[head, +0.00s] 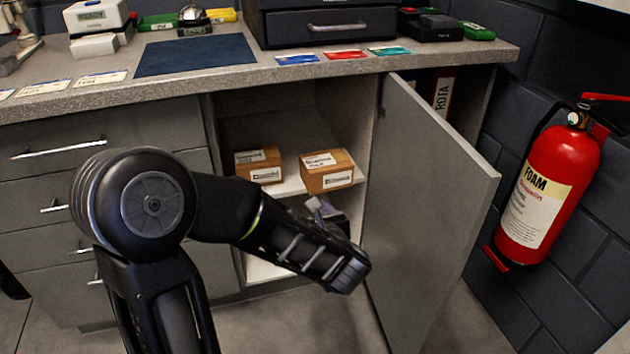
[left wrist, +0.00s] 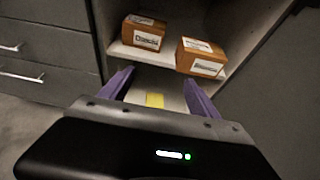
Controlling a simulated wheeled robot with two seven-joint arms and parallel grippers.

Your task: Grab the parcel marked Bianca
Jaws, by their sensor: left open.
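Two brown cardboard parcels with white labels sit side by side on the shelf inside the open cabinet. The left parcel (head: 258,165) also shows in the left wrist view (left wrist: 143,33). The right parcel (head: 327,171) also shows there (left wrist: 201,57). The print on both is too blurred for me to tell surely which says Bianca. My left gripper (left wrist: 158,78) is open and empty, its purple fingers pointing at the cabinet, below and in front of the parcels. In the head view its fingers are mostly hidden behind my wrist. My right gripper is not in view.
The cabinet door (head: 432,190) stands open to the right of my left arm. The shelf (head: 291,187) has a little room between the parcels. Drawers (head: 75,195) are on the left, the worktop (head: 240,82) above. A red fire extinguisher (head: 547,185) hangs at right.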

